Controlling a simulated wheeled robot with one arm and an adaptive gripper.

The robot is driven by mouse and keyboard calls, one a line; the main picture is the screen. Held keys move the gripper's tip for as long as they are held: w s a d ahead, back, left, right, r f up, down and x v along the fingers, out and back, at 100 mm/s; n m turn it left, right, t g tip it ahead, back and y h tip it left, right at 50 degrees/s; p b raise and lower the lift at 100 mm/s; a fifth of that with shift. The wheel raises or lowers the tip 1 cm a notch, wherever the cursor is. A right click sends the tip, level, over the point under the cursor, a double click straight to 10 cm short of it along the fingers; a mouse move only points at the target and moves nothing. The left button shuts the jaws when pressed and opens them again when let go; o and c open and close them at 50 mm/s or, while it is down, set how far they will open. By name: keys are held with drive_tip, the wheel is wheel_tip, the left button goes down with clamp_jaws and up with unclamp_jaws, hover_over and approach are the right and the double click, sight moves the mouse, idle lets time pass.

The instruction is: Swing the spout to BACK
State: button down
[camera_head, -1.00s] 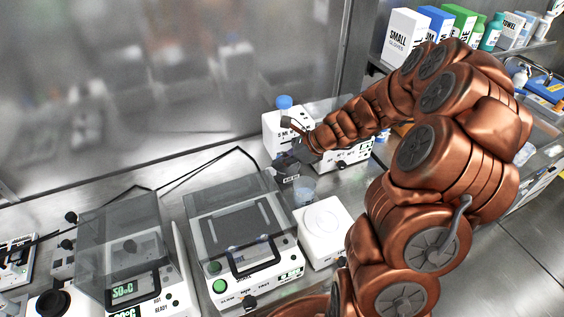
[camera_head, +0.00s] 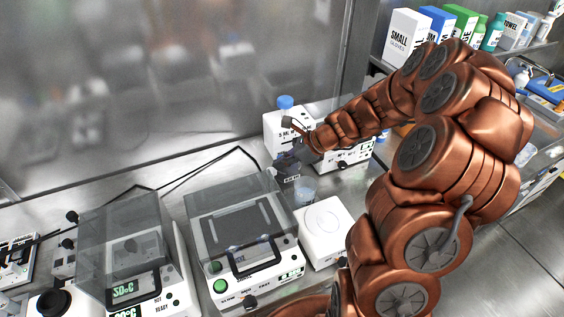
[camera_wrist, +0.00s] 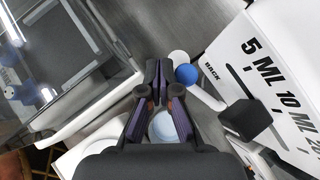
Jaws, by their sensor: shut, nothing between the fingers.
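The white dispenser (camera_head: 277,125) with a blue cap (camera_head: 284,102) stands at the back of the bench in the head view. In the wrist view its white face (camera_wrist: 285,60) carries volume marks, a black knob (camera_wrist: 246,118) and the word BACK (camera_wrist: 210,71). A white bar with a blue ball (camera_wrist: 187,74), seemingly the spout (camera_wrist: 207,97), sticks out beside that word. My gripper (camera_wrist: 157,68) is shut and empty, its tips just left of the blue ball; contact is unclear. In the head view my gripper (camera_head: 286,160) is dark and partly hidden by the arm.
A clear beaker (camera_head: 304,195) stands below my gripper, beside a white round-topped device (camera_head: 322,226). Lidded machines (camera_head: 240,225) (camera_head: 125,250) fill the front left. The metal wall (camera_head: 150,90) rises close behind. Boxes (camera_head: 405,35) stand on a shelf at right.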

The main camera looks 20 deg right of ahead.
drive_tip(key=shift+d, duration=0.1)
drive_tip(key=shift+w+d+p, duration=0.35)
drive_tip(key=shift+w+d, duration=0.05)
drive_tip(key=shift+d, duration=0.25)
idle(0.3)
drive_tip(key=s+a+r+b, duration=0.2)
drive_tip(key=s+r, duration=0.5)
drive_tip(key=s, duration=0.4)
drive_tip(key=shift+a+b, duration=0.15)
drive_tip(key=shift+b, duration=0.4)
idle(0.4)
